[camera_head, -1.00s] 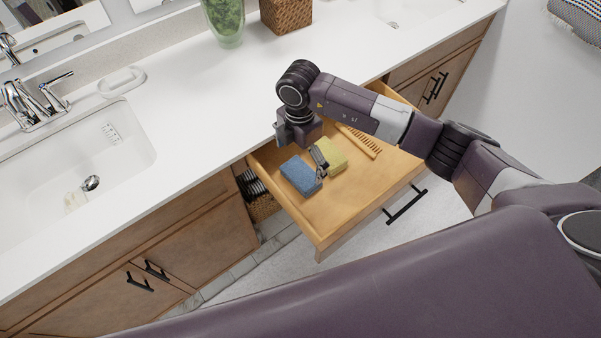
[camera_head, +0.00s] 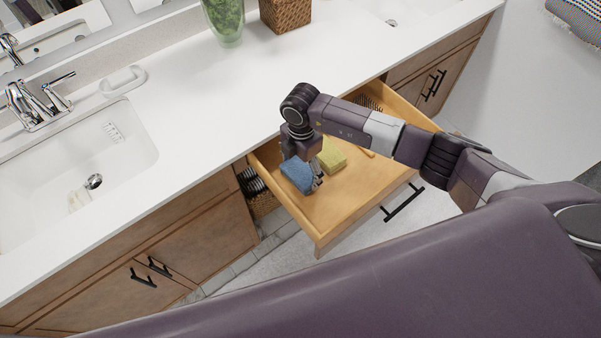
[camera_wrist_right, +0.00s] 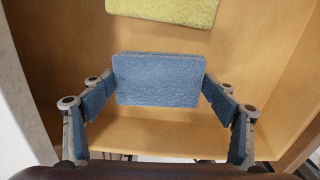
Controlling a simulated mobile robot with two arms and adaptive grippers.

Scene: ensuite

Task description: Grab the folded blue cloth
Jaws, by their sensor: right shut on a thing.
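The folded blue cloth (camera_head: 297,174) lies in the open wooden drawer (camera_head: 330,222), near its left side. In the right wrist view the blue cloth (camera_wrist_right: 158,80) sits between the two fingers of my right gripper (camera_wrist_right: 158,88), whose tips touch its left and right edges. In the head view my right gripper (camera_head: 312,176) reaches down into the drawer at the cloth, shut on it. The gripper partly hides the cloth's right side. I cannot tell whether the cloth is clear of the drawer floor. My left gripper is not in view.
A folded yellow cloth (camera_head: 331,155) lies beside the blue one, and it also shows in the right wrist view (camera_wrist_right: 165,8). A comb or brush (camera_head: 368,103) lies at the drawer's back. The white counter (camera_head: 200,110) with a sink (camera_head: 75,165) borders the drawer.

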